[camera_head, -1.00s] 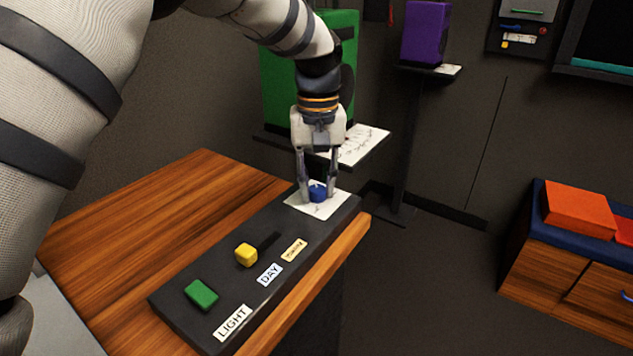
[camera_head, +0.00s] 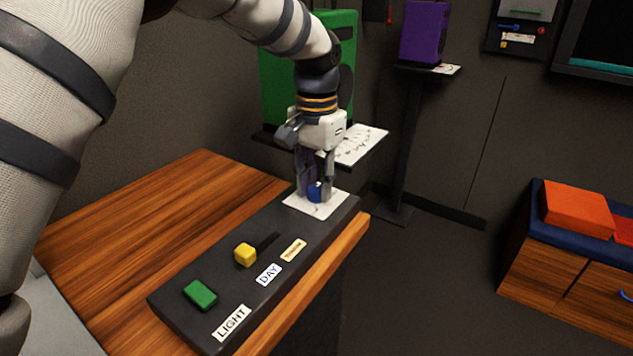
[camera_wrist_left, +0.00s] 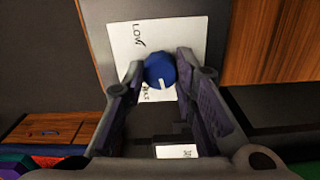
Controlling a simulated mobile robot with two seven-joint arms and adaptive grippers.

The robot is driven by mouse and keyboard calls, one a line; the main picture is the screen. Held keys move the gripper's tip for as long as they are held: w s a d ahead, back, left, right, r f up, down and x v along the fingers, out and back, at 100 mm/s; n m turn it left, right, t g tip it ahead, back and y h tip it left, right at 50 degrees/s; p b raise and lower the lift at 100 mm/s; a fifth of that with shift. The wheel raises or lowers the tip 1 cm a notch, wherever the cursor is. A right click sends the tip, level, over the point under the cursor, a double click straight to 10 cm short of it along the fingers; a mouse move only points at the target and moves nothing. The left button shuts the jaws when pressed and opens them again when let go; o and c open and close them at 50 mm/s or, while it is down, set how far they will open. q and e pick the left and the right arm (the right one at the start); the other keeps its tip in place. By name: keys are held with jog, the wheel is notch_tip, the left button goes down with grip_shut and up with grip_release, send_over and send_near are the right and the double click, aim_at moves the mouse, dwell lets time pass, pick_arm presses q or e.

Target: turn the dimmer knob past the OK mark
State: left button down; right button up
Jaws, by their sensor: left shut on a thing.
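The dimmer knob (camera_head: 315,193) is blue and round, on a white card (camera_head: 309,209) at the far end of the dark panel (camera_head: 222,253). In the left wrist view the knob (camera_wrist_left: 160,70) has a pale pointer line towards the lower side of the picture. The card (camera_wrist_left: 184,40) reads "LOW" there; other lettering is partly hidden, and I cannot read an OK mark. My left gripper (camera_head: 315,190) points down over the knob, its fingers shut on the knob's sides. My right gripper is not in view.
The panel also bears a yellow block (camera_head: 245,254) in a slot, a green button (camera_head: 201,294) and labels "LIGHT" (camera_head: 231,322) and "DAY" (camera_head: 269,274). The wooden desk top (camera_head: 150,215) is clear. A green box (camera_head: 277,85) stands behind my left gripper.

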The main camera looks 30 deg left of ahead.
aim_at(316, 188)
pick_arm(q)
jog(key=shift+f, duration=0.1)
dwell(0.3)
jog(key=c, duration=1.3)
grip_release()
notch_tip(316, 188, up, 12)
